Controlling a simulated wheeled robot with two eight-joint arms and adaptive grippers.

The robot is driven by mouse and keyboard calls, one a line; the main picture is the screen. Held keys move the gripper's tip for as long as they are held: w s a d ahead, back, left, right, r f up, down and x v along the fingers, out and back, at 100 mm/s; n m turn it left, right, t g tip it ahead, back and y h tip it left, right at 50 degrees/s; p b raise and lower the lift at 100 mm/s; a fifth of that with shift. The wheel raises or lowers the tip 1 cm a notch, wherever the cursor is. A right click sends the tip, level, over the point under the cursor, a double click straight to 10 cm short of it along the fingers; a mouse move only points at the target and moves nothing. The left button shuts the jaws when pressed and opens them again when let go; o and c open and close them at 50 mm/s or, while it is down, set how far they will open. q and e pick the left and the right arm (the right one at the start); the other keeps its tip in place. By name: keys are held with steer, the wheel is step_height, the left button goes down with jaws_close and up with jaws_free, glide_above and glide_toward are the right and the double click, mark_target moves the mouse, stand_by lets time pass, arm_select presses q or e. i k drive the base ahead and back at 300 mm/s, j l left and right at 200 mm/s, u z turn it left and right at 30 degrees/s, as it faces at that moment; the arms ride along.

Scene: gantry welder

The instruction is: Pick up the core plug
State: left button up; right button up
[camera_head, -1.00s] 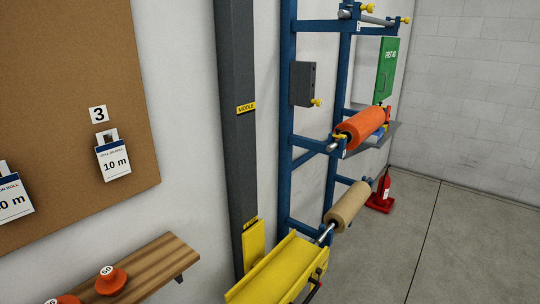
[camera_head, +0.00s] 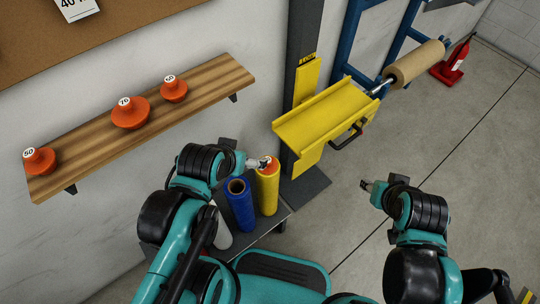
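Three orange core plugs with white number discs sit on the wooden shelf: one at the left end (camera_head: 39,161), a larger one marked 70 (camera_head: 131,112), and one further right (camera_head: 174,89). My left gripper (camera_head: 266,163) is at the top of an upright yellow roll (camera_head: 267,192), away from the shelf. A small orange and white patch (camera_head: 272,162) shows at its fingertips; I cannot tell whether it is a plug or the roll's core, or whether the fingers hold it. My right gripper (camera_head: 366,184) is over open floor, with nothing visible at its fingers; their opening is too small to judge.
A blue roll (camera_head: 239,204) and a white roll (camera_head: 220,233) stand beside the yellow one on a dark platform. A yellow tray (camera_head: 322,112) is fixed to the grey post. A brown roll (camera_head: 415,63) is on the blue rack.

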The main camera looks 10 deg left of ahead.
mark_target(132, 112)
steer(key=u, duration=1.7)
